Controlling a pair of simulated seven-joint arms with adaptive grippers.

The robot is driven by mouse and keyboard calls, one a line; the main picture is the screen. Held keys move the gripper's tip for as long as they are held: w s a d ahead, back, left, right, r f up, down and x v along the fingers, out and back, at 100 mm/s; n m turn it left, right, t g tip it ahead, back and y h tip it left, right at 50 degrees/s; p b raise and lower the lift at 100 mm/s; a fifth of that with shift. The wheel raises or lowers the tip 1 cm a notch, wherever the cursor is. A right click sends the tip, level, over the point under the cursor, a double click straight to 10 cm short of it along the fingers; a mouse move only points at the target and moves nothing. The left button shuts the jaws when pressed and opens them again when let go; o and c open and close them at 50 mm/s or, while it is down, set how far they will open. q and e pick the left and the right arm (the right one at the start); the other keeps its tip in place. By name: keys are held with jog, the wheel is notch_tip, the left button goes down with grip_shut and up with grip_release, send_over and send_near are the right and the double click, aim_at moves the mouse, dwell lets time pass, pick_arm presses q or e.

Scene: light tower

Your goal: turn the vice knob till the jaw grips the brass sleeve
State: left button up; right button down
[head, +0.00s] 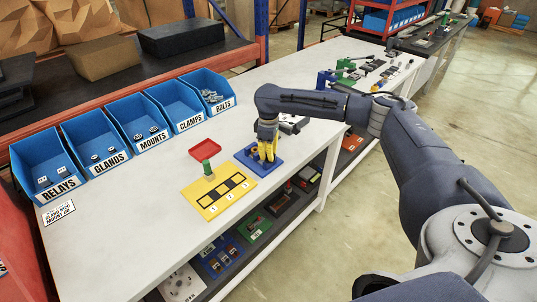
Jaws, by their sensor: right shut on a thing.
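My right gripper (267,150) points down with yellow fingers over a blue base (249,164), which looks like the vice, on the white bench. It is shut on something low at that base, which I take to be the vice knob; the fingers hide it. The brass sleeve and the jaw cannot be made out at this size, so I cannot tell whether they touch. My left gripper is not in view.
Left of the blue base lies a yellow board (211,207) with black squares. A green post (207,168) stands by it near a red tray (208,148). Blue labelled bins (137,137) line the back. The bench (120,235) is clear at front left.

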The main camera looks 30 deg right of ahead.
dwell(0.5)
jog(key=c, duration=1.5)
grip_release()
jog(key=shift+o, duration=0.2)
notch_tip(320, 180, up, 12)
